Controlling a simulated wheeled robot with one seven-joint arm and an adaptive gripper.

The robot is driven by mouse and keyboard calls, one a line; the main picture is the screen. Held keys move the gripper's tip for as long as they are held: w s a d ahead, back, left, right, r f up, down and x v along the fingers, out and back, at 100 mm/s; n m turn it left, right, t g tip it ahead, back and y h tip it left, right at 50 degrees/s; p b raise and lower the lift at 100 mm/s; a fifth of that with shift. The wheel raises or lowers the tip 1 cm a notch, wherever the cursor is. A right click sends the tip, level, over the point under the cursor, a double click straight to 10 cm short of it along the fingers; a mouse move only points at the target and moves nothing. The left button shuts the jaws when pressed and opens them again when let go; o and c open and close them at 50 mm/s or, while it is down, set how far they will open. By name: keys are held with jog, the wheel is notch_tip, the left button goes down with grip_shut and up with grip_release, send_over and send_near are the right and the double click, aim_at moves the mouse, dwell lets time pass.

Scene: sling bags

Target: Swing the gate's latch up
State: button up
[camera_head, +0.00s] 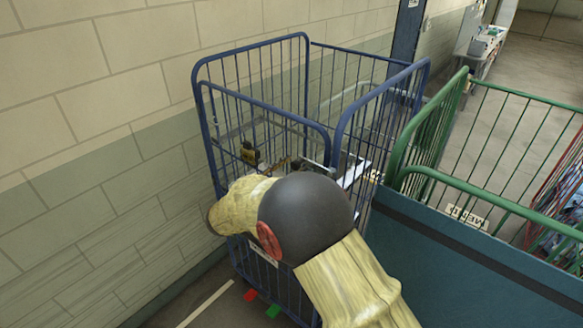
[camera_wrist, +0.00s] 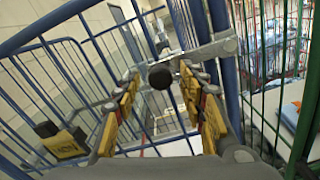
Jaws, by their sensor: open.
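The blue wire cage trolley (camera_head: 208,115) stands against the wall, with its gate panel toward me. The latch (camera_wrist: 205,50) is a grey metal bar with a round black end knob (camera_wrist: 160,77), beside a blue post in the wrist view. My gripper (camera_wrist: 158,82) is open, its two yellow-padded fingers pointing at the latch. The knob appears between the fingertips, with a gap on each side; whether either finger touches it I cannot tell. In the head view my arm hides most of the gripper and gate front; a grey latch part (camera_head: 318,167) shows beyond it.
A green cage (camera_head: 440,130) with a blue-grey panel stands close on the right. The block wall (camera_head: 90,130) is near on the left.

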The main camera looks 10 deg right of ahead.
jog(key=shift+c, duration=1.4)
jog(key=c, duration=0.7)
grip_shut()
